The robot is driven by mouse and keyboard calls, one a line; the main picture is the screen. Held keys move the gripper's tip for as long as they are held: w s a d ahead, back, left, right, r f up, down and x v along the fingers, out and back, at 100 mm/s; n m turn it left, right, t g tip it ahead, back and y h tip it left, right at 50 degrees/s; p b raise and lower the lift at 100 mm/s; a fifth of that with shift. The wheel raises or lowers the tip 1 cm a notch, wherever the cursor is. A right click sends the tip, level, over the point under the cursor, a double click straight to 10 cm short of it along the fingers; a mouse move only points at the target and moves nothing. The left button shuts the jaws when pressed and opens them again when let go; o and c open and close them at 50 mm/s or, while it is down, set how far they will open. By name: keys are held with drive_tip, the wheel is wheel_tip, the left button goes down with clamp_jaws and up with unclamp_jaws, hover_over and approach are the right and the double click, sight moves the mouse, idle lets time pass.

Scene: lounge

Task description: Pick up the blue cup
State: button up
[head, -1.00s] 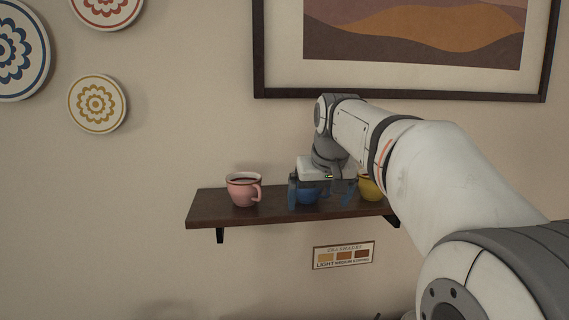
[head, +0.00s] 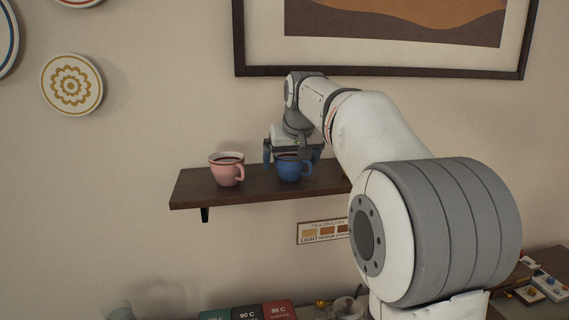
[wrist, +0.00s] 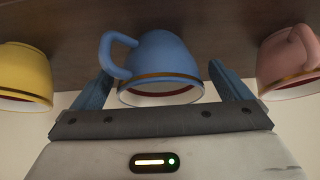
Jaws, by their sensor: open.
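The blue cup (head: 294,169) stands upright on a dark wall shelf (head: 190,190), its handle to the right in the head view. My gripper (head: 292,158) is open at the cup, its fingers apart and pointing down. In the wrist view, which looks upside down, the blue cup (wrist: 163,62) shows between the two spread fingers (wrist: 165,92). Its handle lies at the left, close to the left finger and overlapping it in the picture. I cannot tell whether they touch. The jaws are not closed on the cup.
A pink cup (head: 228,171) stands left of the blue one. A yellow cup (wrist: 22,75) shows on the other side in the wrist view; my arm hides it in the head view. A framed picture (head: 400,72) hangs above, and a small sign (head: 322,232) below the shelf.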

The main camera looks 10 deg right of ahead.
drive_tip(key=shift+x, duration=0.8)
drive_tip(key=shift+c, duration=0.5)
drive_tip(key=c, duration=1)
drive_tip(key=shift+r, duration=0.1)
